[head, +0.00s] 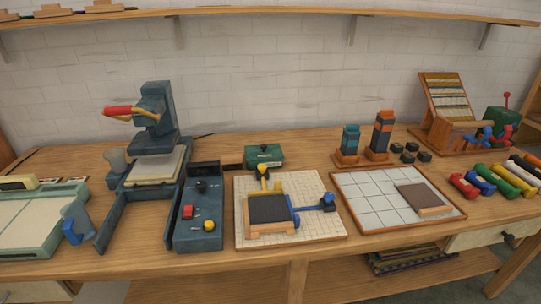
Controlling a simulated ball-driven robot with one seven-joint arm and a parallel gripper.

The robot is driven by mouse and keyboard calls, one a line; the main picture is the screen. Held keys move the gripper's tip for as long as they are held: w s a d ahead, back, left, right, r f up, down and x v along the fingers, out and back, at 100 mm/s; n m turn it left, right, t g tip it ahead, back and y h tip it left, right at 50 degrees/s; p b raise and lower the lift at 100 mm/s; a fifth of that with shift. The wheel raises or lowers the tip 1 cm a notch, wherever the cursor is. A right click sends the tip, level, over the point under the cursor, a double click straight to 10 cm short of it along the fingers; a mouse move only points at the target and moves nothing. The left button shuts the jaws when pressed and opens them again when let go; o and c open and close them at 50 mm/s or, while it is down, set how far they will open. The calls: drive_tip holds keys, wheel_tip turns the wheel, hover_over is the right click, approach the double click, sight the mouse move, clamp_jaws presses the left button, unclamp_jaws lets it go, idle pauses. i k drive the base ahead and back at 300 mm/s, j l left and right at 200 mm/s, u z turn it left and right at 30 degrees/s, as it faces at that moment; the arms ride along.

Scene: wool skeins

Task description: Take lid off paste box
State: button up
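A small green box (263,156) with a dark knob on top stands near the back middle of the bench. It looks closed, and it is the likeliest paste box, though no label can be read. Its lid (263,149) appears to sit flat on it. My gripper is not in view.
In front of the green box, a gridded board (322,232) holds a dark block with yellow and blue clamps. A press (155,120) and a control box (200,233) stand left. A tiled tray (372,210), upright blocks (382,135) and coloured rolls (481,187) lie right.

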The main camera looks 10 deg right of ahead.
sight(263, 151)
drive_tip(key=i+l+u, duration=0.15)
drive_tip(key=i+u, duration=0.2)
drive_tip(key=i+l+u, duration=0.3)
drive_tip(key=i, duration=0.15)
